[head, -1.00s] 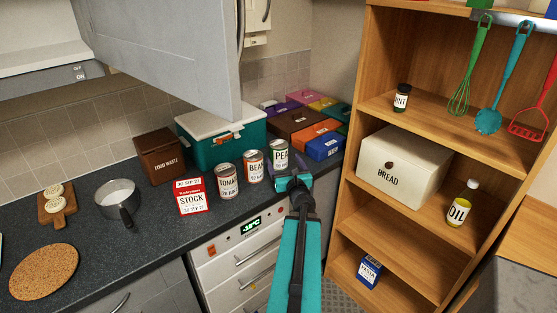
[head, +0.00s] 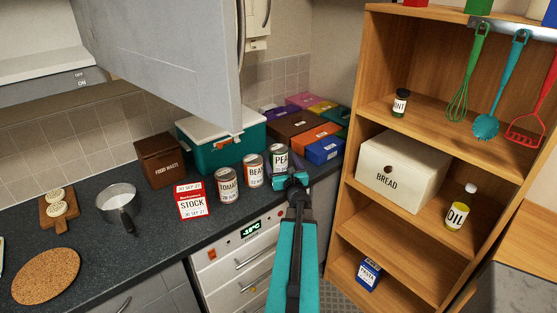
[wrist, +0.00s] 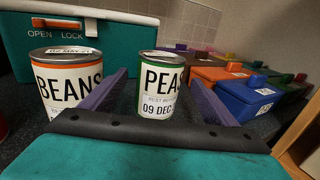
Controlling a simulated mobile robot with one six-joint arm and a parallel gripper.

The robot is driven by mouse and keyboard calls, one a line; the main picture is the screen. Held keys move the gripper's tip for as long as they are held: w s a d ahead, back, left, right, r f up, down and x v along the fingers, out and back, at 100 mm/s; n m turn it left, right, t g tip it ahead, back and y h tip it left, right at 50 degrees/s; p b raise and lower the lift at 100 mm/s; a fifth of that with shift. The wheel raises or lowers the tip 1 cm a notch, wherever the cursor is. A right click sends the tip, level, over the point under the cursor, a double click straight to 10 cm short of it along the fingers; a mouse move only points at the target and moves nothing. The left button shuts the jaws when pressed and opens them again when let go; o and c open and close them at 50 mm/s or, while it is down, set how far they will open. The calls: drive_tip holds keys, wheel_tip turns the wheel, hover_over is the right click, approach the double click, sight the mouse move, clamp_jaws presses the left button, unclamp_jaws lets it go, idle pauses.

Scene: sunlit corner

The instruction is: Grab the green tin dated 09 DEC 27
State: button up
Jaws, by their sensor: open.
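The green tin (wrist: 160,85) has a white label reading PEAS and a date starting 09 DEC; the end of the date is cut off from view. It stands upright on the dark counter, and it also shows in the head view (head: 280,157). My gripper (wrist: 158,95) is open, with its two purple fingers on either side of the peas tin. In the head view my gripper (head: 290,178) is at the front of the tin, hiding its lower part. The orange-banded BEANS tin (wrist: 70,85) stands just left of the left finger.
A tomato tin (head: 227,185) and a red-and-white stock box (head: 191,201) stand further left. A teal cool box (head: 222,145) is behind the tins. Several coloured lidded boxes (head: 325,150) sit behind and right. A grey cabinet door (head: 170,60) hangs open above.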

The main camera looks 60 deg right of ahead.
drive_tip(key=shift+p+x, duration=1)
drive_tip(key=shift+x, duration=1.1)
drive_tip(key=shift+w, duration=0.1)
drive_tip(key=c, duration=1.5)
drive_tip(key=shift+r, duration=0.2)
